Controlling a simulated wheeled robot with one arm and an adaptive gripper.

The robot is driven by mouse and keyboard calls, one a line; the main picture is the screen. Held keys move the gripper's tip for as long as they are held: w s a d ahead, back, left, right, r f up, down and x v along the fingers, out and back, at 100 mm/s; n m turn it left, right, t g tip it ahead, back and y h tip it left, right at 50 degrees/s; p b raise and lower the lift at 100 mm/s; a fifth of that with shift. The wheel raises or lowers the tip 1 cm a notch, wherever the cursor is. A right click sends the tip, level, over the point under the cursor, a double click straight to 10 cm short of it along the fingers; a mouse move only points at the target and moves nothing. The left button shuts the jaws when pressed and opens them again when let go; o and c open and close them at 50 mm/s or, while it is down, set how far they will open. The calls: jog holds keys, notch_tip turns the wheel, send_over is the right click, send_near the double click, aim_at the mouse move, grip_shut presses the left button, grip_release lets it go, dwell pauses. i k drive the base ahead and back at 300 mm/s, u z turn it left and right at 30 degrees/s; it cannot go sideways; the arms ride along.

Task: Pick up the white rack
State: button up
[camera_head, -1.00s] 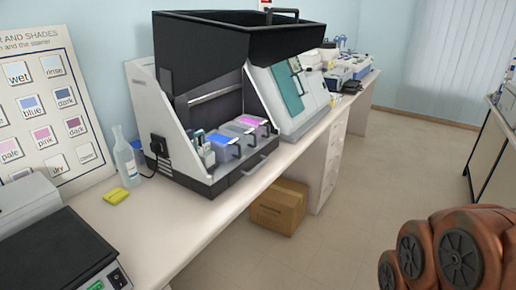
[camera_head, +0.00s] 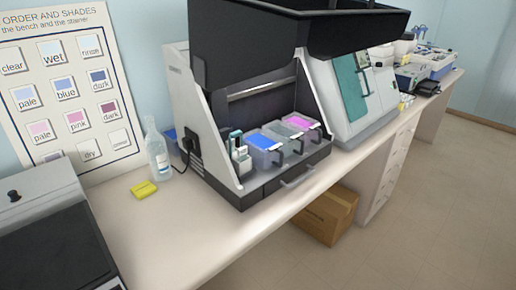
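A small white rack (camera_head: 241,160) stands upright at the left end inside the open slide stainer (camera_head: 240,196), beside the tub with blue liquid (camera_head: 264,143). It looks narrow, with pale upright parts on top; its finer details are too small to tell. To its right are a tub with greyish contents (camera_head: 283,130) and a tub with pink contents (camera_head: 303,124). The stainer's black lid (camera_head: 290,45) is raised above them. My gripper is not in view.
A clear bottle (camera_head: 157,155) and a yellow pad (camera_head: 143,189) are on the bench left of the stainer. A dark-topped device (camera_head: 60,245) is at the lower left. The bench front (camera_head: 190,235) is clear. A cardboard box (camera_head: 325,214) is on the floor below.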

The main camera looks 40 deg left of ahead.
aim_at(242, 169)
jog(key=i, duration=2.85)
jog(key=u, duration=1.65)
jog(key=i, duration=0.35)
jog(key=u, duration=3.85)
